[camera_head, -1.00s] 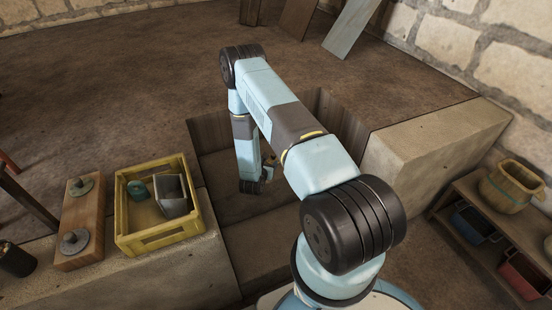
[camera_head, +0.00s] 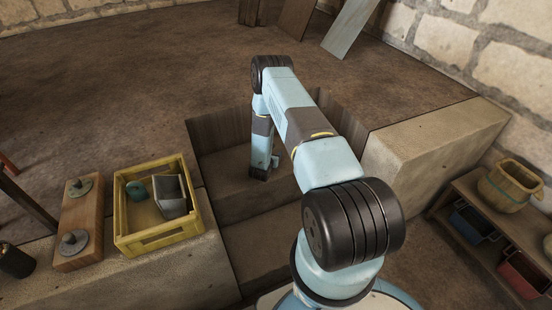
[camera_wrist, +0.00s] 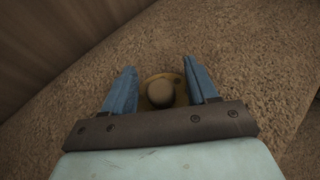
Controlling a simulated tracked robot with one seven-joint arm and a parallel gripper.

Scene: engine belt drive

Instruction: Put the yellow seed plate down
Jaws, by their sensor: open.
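The yellow seed plate (camera_wrist: 180,93) shows in the wrist view as a dull yellow disc with a round brownish knob (camera_wrist: 160,93) on it. It appears to lie on rough brown ground between and beyond my fingers. My gripper (camera_wrist: 159,72) is open, with one blue finger on each side of the plate. I cannot tell whether either finger touches it. In the head view the end of my arm (camera_head: 261,168) reaches down into the sunken pit, and the plate is hidden there.
A yellow crate (camera_head: 160,238) holding a teal piece and a grey box stands left of the pit, beside a wooden block (camera_head: 80,222) with two metal knobs. Pit walls (camera_head: 215,130) surround my arm's end. A stone ledge (camera_head: 430,140) and shelf (camera_head: 470,215) stand right.

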